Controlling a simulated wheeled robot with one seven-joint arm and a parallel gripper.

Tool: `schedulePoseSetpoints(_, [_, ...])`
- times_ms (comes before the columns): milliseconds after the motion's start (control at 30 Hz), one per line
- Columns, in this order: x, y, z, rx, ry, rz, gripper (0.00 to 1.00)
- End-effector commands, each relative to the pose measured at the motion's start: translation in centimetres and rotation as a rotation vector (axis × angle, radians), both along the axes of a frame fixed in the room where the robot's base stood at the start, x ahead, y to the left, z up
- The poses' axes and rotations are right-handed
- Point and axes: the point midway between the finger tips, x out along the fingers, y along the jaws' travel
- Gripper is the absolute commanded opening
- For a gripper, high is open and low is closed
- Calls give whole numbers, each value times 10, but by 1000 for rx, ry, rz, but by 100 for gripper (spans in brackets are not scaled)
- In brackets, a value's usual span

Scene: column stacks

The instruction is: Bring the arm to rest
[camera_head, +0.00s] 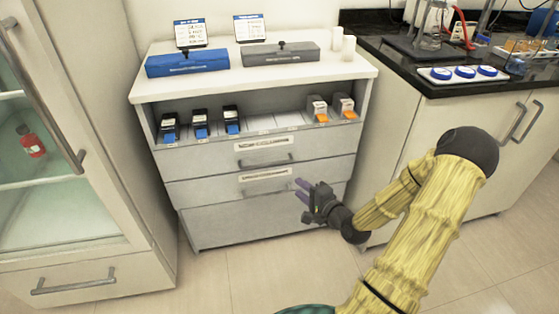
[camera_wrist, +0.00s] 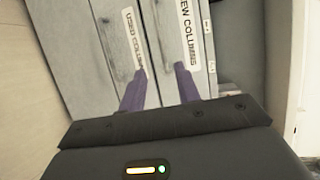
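My gripper (camera_head: 303,189) is in front of the lower drawers of the white cabinet (camera_head: 225,215) in the head view. Its two purple fingers are apart, with nothing visible between them. In the wrist view my gripper (camera_wrist: 158,90) also shows open and empty, facing the drawer fronts. The drawer labels read "USED COLUMNS" (camera_wrist: 133,38) and "NEW COLUMNS" (camera_wrist: 189,35). My yellow-sleeved arm reaches in from the lower right of the head view. I cannot tell whether the fingertips touch the drawer front.
Several cartridges stand on the cabinet's open shelf, including a blue-fronted one (camera_head: 200,125) and an orange-fronted one (camera_head: 318,108). A blue box (camera_head: 188,63) and a grey box (camera_head: 280,54) sit on top. A glass-doored cabinet (camera_head: 60,170) stands left, a dark-topped bench (camera_head: 440,70) right. Floor in front is clear.

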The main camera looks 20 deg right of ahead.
Motion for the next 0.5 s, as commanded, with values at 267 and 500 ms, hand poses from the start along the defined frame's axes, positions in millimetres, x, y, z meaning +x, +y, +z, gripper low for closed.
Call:
schedulePoseSetpoints(267, [2,8,-4,-55,39,29,33])
schedulePoseSetpoints(500, [0,42,-23,-397,266,198,33])
